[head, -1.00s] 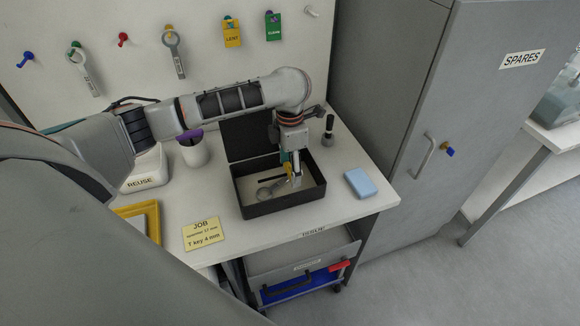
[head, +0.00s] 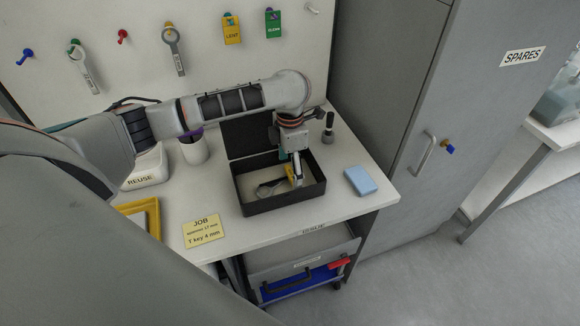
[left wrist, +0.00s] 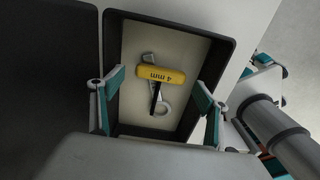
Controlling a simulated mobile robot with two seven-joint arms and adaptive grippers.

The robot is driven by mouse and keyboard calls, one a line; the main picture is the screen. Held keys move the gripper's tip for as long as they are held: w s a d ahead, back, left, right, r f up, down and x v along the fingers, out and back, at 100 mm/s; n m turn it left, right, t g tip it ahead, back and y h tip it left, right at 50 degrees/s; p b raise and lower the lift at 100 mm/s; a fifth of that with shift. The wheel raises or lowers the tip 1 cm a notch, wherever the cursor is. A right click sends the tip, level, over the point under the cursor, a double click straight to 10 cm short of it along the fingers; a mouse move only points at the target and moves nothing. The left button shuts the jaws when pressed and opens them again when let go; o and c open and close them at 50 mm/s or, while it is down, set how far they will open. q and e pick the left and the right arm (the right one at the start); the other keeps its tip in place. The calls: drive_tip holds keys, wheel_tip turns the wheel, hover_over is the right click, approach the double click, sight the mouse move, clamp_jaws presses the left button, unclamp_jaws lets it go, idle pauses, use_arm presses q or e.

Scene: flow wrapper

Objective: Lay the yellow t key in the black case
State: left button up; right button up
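The yellow t key (left wrist: 161,76), marked 4 mm, lies in the black case (left wrist: 172,16), with its dark shaft across a grey ring spanner (left wrist: 163,106). In the head view the key's yellow handle (head: 289,172) shows partly behind my gripper. The open black case (head: 278,207) stands on the bench with its lid up at the back. My left gripper (head: 298,180) points down into the case. In the left wrist view its fingers (left wrist: 158,108) are spread wide, one on each side of the key and apart from it. My right gripper is not in view.
A blue block (head: 360,181) lies right of the case, and a black-topped tool (head: 328,130) stands behind it. A JOB card (head: 202,232), a yellow-rimmed tray (head: 148,209) and a white cup (head: 195,150) are to the left. A grey cabinet (head: 395,100) stands close on the right.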

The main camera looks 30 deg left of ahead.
use_arm(q)
drive_tip(key=shift+r, duration=0.1)
drive_tip(key=shift+r, duration=0.25)
wheel_tip(320, 180, up, 13)
drive_tip(key=shift+f, duration=0.2)
idle(0.5)
drive_tip(key=shift+d, duration=0.2)
